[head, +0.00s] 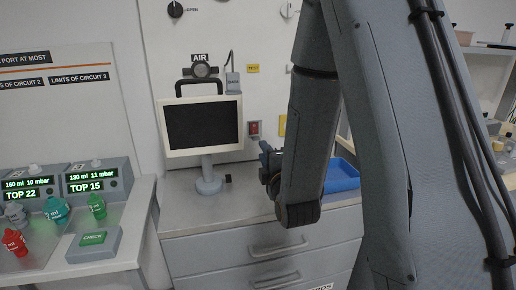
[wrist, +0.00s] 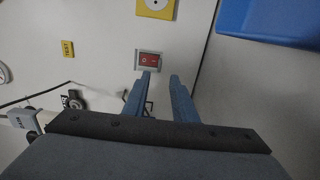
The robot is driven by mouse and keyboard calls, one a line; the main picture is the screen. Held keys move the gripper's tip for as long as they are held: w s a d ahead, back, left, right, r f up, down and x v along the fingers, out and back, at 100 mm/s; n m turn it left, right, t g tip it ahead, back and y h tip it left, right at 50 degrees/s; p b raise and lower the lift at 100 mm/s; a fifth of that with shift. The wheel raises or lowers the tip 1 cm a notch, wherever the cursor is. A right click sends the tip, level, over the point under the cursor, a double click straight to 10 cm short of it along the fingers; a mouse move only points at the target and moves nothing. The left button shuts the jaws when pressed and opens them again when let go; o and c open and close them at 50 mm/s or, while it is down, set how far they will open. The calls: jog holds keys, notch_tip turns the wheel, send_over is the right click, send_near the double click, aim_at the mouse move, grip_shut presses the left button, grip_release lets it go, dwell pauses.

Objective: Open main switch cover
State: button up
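The main switch (wrist: 148,60) is a red rocker in a grey frame on the white wall. In the head view the switch (head: 255,129) sits to the right of the monitor, above the counter. I cannot tell whether a clear cover lies over it. My gripper (wrist: 162,77) has two blue fingers, apart with nothing between them. In the wrist view their tips point at the wall just below the switch, the left tip close to its lower edge; contact cannot be told. In the head view my gripper (head: 265,150) is partly hidden by my arm.
A monitor (head: 203,125) on a stand is close to the left of my gripper. A blue tray (head: 342,175) lies on the counter at right. A yellow socket plate (wrist: 156,8) and a yellow TEST label (wrist: 68,49) are near the switch. Drawers (head: 275,250) are below.

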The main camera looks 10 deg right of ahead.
aim_at(257, 140)
jog(key=shift+w+b, duration=1)
jog(key=shift+b, duration=2.05)
jog(key=shift+w+b, duration=0.25)
jog(key=shift+b, duration=1)
jog(key=shift+w, duration=2.6)
grip_shut()
